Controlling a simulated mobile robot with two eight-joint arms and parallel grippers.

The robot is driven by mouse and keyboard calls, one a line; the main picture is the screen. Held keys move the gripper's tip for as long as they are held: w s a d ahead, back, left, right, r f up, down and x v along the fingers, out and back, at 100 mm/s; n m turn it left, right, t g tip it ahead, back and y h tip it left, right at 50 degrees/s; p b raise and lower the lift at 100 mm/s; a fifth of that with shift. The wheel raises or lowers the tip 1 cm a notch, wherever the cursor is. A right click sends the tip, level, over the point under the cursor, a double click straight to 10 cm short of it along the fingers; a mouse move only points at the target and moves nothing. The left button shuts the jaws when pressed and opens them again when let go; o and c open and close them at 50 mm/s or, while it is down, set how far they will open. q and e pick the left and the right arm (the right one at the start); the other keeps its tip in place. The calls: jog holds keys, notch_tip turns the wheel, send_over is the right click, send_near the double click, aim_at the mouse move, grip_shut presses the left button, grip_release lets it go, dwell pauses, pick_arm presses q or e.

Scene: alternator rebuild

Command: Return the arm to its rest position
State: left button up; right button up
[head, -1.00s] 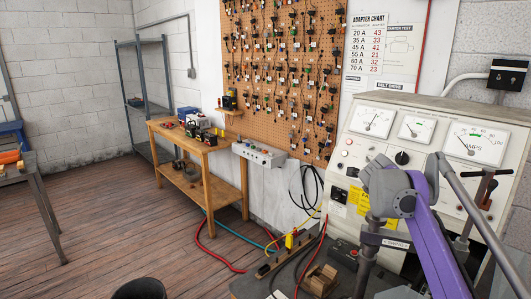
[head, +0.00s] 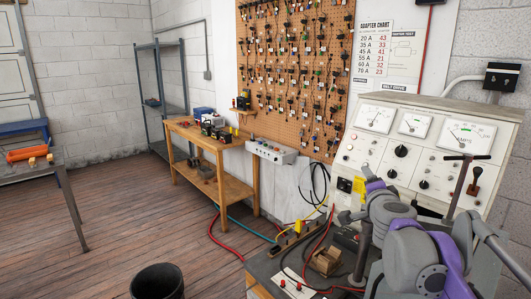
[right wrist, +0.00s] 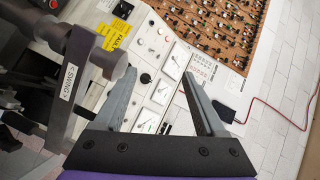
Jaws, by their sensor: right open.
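My right arm, purple and grey, is folded at the lower right of the head view, in front of the test bench (head: 425,150). Its fingers are not clear in the head view. In the right wrist view my right gripper (right wrist: 165,95) has its two grey fingers spread apart with nothing between them. Beyond the fingers are the bench's meter panel (right wrist: 152,100) and the pegboard (right wrist: 215,30). My left gripper is not in view.
Close by the arm are the bench's upright post (head: 362,252) and T-handle (head: 464,172). A small wooden block holder (head: 325,262) sits on the bench top. A black bin (head: 157,282) stands on the floor.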

jog(key=s+a+f+n+g+y, duration=0.4)
jog(key=s+a+f+n+y, duration=0.3)
jog(key=s+a+f+n, duration=0.7)
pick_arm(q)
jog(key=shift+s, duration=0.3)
pick_arm(e)
jog(key=s+d+f+n+g+h, duration=0.1)
jog(key=s+d+f+g, duration=0.1)
jog(key=s+f, duration=0.9)
jog(key=s+d+f+n+g+h, duration=0.1)
jog(key=s+d+f+g+h, duration=0.1)
jog(key=s+f, duration=0.8)
jog(key=s+d+g, duration=0.1)
jog(key=s+g, duration=0.1)
jog(key=shift+s+f+g+h, duration=0.25)
jog(key=shift+f+g+h, duration=0.05)
jog(key=shift+f, duration=0.1)
